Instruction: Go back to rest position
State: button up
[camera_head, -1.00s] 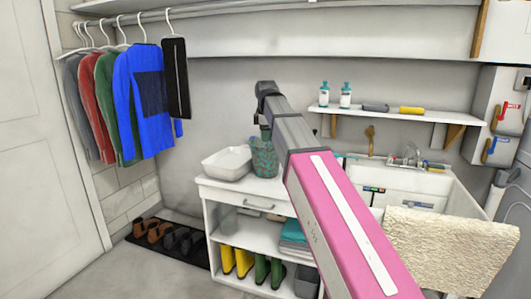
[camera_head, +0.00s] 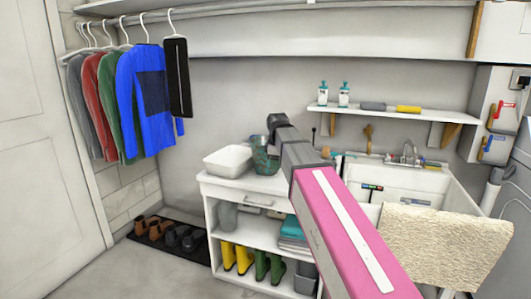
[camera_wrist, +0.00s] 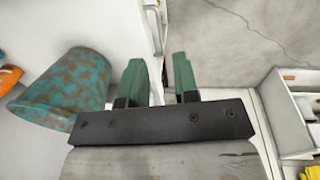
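My gripper (camera_wrist: 159,82) shows in the wrist view with two green fingers apart and nothing between them. In the head view my pink and grey arm reaches up and leftward across the middle, its dark end in front of the back wall; the fingers cannot be made out there. A teal and brown mottled pot (camera_head: 262,158) stands on the white cabinet (camera_head: 228,187), left of and below the arm's end. The pot also shows in the wrist view (camera_wrist: 65,88), left of the fingers and apart from them.
A white basin (camera_head: 228,160) sits beside the pot. A white sink (camera_head: 420,183) with a beige towel (camera_head: 440,245) is at right. A wall shelf (camera_head: 400,111) holds bottles and tools. Clothes (camera_head: 150,100) hang at left. The floor in front of the shoe mat (camera_head: 190,250) is clear.

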jog(key=s+d+f+m, duration=0.4)
jog(key=s+f+m, duration=0.1)
jog(key=f, duration=0.6)
jog(key=s+d+f+m+g, duration=0.1)
jog(key=s+d+f+m, duration=0.3)
jog(key=s+f, duration=0.3)
jog(key=s+d+f+m, duration=0.5)
jog(key=s+d+f, duration=0.1)
jog(key=f, duration=0.9)
jog(key=shift+s+d+m, duration=0.25)
jog(key=shift+s+m, duration=0.05)
jog(key=shift+s, duration=0.15)
jog(key=shift+f, duration=0.1)
